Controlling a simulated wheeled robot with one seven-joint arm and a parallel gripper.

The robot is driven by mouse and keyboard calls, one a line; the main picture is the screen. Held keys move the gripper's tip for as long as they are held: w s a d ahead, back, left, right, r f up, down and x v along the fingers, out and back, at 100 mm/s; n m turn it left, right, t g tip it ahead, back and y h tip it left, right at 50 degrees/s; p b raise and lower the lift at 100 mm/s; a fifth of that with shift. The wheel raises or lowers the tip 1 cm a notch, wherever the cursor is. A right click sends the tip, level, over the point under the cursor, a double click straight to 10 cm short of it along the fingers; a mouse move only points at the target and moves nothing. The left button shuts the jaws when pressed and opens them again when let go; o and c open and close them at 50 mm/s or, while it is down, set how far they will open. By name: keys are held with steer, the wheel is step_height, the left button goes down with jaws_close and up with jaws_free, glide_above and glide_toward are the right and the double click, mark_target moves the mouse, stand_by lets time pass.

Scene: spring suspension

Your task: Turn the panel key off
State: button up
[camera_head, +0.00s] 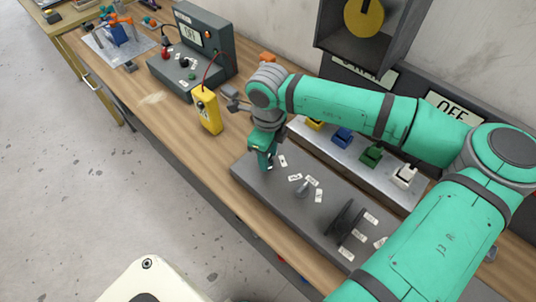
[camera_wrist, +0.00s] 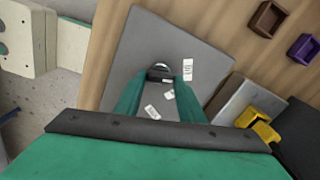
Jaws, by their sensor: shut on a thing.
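The grey panel (camera_head: 300,225) lies on the wooden bench with several small white labels on it. My gripper (camera_head: 265,160) points down at the panel's far left end. In the wrist view my gripper (camera_wrist: 160,82) has its two green fingers on either side of a small dark key (camera_wrist: 160,73) with a pale, curved rim behind it. The gripper is shut on this key. White labels lie beside and below it on the panel. In the head view my fingers hide the key. Its exact turn angle cannot be told.
A small lever (camera_head: 303,188) and a dark wheel (camera_head: 345,220) stand farther right on the panel. Behind is a rail with coloured switches (camera_head: 372,155). A yellow meter (camera_head: 208,112) and a grey box reading OFF (camera_head: 195,50) stand to the left.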

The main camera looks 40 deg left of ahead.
steer(key=shift+n, duration=1.3)
steer(key=o, duration=1)
steer(key=shift+o, duration=0.2)
steer(key=shift+r, duration=0.1)
step_height(320, 180, up, 11)
steer(key=shift+f, duration=0.2)
